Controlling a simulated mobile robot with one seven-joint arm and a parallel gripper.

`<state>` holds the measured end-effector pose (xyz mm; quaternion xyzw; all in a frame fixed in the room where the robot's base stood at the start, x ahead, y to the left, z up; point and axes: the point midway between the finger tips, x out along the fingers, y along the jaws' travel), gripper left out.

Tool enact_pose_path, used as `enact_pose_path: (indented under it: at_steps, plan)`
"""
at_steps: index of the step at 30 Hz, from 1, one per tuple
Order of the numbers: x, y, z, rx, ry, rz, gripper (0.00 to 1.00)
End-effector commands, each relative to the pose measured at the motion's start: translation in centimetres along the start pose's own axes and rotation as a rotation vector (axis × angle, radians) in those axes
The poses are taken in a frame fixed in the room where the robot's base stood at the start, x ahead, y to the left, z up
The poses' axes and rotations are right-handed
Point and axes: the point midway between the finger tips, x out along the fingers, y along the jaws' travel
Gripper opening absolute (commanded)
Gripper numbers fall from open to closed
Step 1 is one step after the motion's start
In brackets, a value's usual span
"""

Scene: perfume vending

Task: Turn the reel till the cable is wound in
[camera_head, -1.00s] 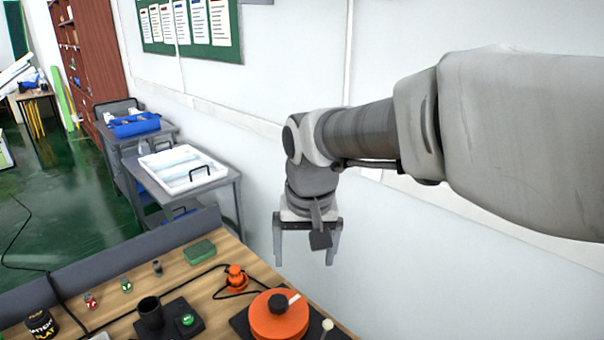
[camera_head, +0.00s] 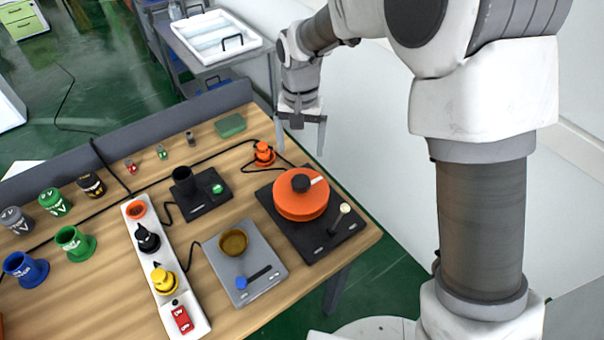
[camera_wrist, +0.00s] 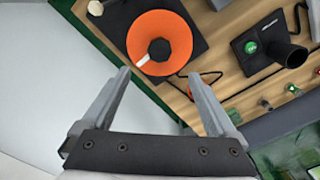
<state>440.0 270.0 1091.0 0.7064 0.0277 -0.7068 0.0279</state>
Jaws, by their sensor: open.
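The orange reel (camera_head: 300,203) sits on a black base plate at the right end of the wooden table. It has a dark knob (camera_head: 300,183) in its middle and a white mark on top. A dark cable (camera_head: 228,149) runs along the table; an orange plug (camera_head: 264,153) with some cable stands behind the reel. My gripper (camera_head: 301,136) is open and empty, pointing down above and behind the reel. In the wrist view my gripper (camera_wrist: 165,88) has its fingers spread apart, with the reel (camera_wrist: 159,42) beyond them, not touched.
A short stick with a pale knob (camera_head: 344,208) stands on the reel's base. Left of it are a black plate with a dark cup (camera_head: 184,180), a grey plate with a brown bowl (camera_head: 233,242) and a power strip (camera_head: 187,295). A wall is at right.

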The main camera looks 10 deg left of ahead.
Motion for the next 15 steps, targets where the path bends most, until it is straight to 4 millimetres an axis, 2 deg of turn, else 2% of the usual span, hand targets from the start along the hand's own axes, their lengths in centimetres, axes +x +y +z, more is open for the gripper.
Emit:
enact_pose_path:
  at_steps: [1,9,15]
  plan:
    - [1.2,0.1,0.1,0.000,-0.005,0.003,0.93]
    - [7.1,0.1,0.1,-0.001,-0.005,0.003,0.93]
    - [10.2,0.1,0.0,0.000,-0.002,0.001,0.93]
